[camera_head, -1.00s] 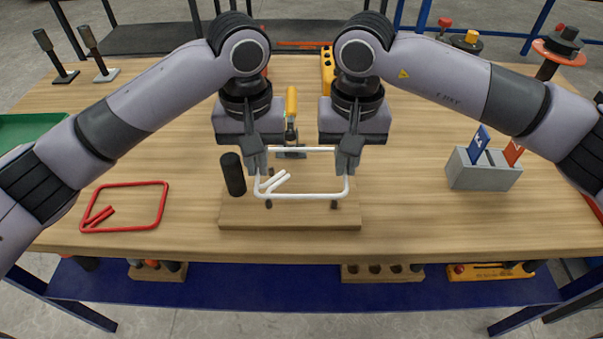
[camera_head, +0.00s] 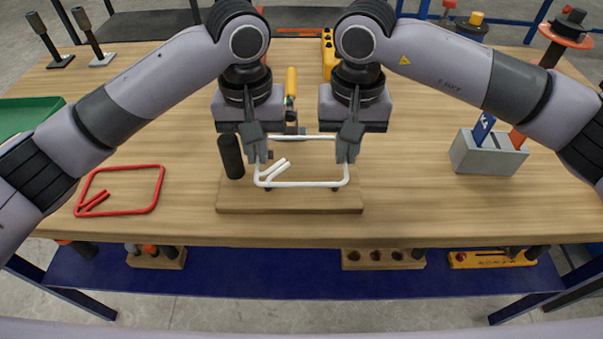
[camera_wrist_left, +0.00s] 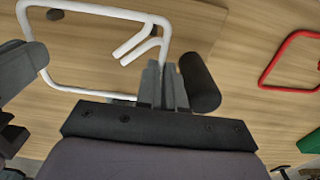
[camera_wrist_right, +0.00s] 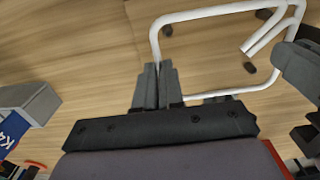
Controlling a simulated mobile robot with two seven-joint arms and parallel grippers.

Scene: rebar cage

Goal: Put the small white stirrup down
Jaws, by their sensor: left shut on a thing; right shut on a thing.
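The white stirrup (camera_head: 305,184) is a rectangular bent bar with two hooked ends at its left front corner. It is held level over a wooden block with dark pegs (camera_head: 290,203); I cannot tell whether it touches the pegs. My left gripper (camera_head: 256,158) is shut on its left side and my right gripper (camera_head: 347,158) is shut on its right side. The stirrup also shows in the left wrist view (camera_wrist_left: 48,70) and in the right wrist view (camera_wrist_right: 215,11).
A black cylinder (camera_head: 231,156) stands just left of my left gripper. A red stirrup (camera_head: 157,190) lies on the table at the left. A grey holder with cards (camera_head: 490,158) stands at the right. A yellow-handled tool (camera_head: 291,85) lies behind the stirrup. Table on both sides of the block is mostly clear.

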